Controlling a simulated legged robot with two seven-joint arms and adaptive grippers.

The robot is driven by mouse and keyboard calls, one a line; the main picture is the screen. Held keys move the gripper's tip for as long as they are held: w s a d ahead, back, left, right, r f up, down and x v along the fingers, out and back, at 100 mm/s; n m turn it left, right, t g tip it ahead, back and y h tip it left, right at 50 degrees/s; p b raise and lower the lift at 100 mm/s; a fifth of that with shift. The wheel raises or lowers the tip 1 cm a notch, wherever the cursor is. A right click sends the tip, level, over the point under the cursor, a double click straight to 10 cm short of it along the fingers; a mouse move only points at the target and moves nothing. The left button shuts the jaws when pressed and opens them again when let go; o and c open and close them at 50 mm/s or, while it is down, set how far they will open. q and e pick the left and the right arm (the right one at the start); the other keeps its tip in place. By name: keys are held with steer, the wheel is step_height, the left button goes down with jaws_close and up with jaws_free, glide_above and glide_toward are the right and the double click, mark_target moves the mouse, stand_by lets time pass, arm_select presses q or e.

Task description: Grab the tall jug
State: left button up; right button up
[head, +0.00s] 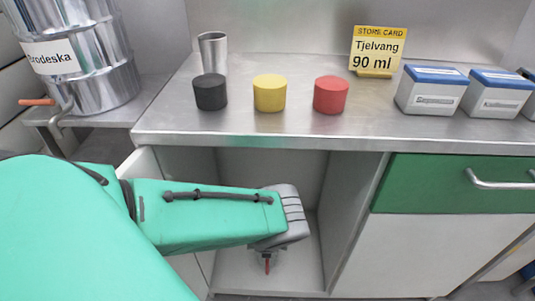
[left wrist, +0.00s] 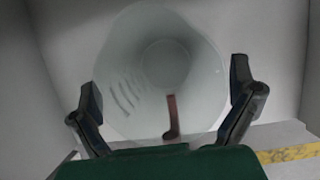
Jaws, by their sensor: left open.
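A clear jug (left wrist: 160,30) with marks on its side and a red strip (left wrist: 172,112), seemingly its handle, fills the middle of the left wrist view. In the head view only a small clear part with a red strip (head: 267,263) shows in the open cabinet, below my left wrist; the rest is hidden. My left gripper (left wrist: 162,78) is open, one finger on each side of the jug in the picture. I cannot tell whether the fingers touch it. In the head view my arm reaches into the cabinet and hides the fingers. My right gripper is out of view.
The steel counter (head: 440,135) lies above the open cabinet (head: 345,200), whose walls flank my arm. On it stand a metal cup (head: 213,53), black (head: 210,92), yellow (head: 269,93) and red (head: 331,95) cylinders, a yellow card (head: 378,50) and blue-lidded boxes (head: 432,92). A steel drum (head: 80,75) is left.

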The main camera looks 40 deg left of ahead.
arm_select(q)
steer(key=shift+d, duration=0.1)
steer(key=c, duration=0.6)
steer(key=shift+r, duration=0.1)
steer(key=c, duration=0.3)
steer(key=shift+d, duration=0.15)
steer(key=shift+c, duration=0.3)
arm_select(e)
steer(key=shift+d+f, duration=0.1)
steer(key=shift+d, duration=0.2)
arm_select(q)
steer(key=shift+c, duration=0.2)
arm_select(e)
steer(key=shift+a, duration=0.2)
